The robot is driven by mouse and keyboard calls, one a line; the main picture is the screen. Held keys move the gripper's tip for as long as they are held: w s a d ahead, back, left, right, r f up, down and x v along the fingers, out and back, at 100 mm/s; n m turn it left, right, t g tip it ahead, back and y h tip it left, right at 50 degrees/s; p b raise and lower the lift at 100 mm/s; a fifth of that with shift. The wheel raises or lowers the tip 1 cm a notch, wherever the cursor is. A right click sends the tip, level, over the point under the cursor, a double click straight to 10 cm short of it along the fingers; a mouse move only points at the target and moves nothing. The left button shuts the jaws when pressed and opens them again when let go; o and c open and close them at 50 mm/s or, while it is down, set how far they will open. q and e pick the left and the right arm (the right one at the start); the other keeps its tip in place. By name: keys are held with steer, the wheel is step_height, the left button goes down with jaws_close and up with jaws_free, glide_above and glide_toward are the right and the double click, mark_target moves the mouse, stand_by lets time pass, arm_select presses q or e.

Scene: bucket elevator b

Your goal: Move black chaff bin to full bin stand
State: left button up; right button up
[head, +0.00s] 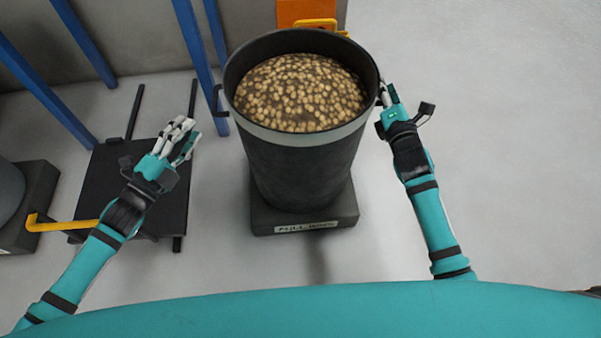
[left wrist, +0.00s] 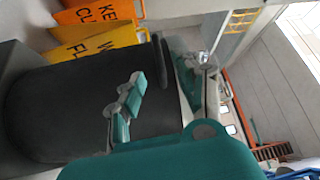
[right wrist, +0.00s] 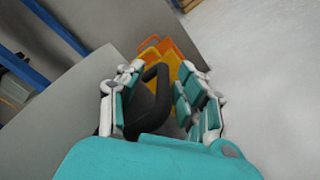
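The black chaff bin (head: 300,165), filled with tan pellet-like material, stands upright on a dark low stand (head: 345,215) with a white label that seems to read "FULL BINS". The bin's left handle (head: 218,101) is free. My left gripper (head: 182,135) is open and empty, left of the bin and apart from it; the bin's dark side (left wrist: 70,105) fills the left of the left wrist view. My right gripper (head: 386,96) is at the bin's right rim. In the right wrist view, the right handle (right wrist: 150,98) lies between its spread fingers, with gaps visible; contact is unclear.
A black platform (head: 140,195) with a yellow bar (head: 70,225) lies at the left, near another grey bin (head: 8,190). Blue posts (head: 195,50) stand behind. Orange and yellow signs (head: 305,12) stand behind the bin. The floor at right is clear.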

steer(key=shift+s, duration=0.45)
arm_select(q)
steer(key=shift+s+a, duration=0.4)
steer(key=shift+s, duration=0.2)
arm_select(e)
steer(key=s, duration=1.1)
steer(key=shift+d, duration=0.25)
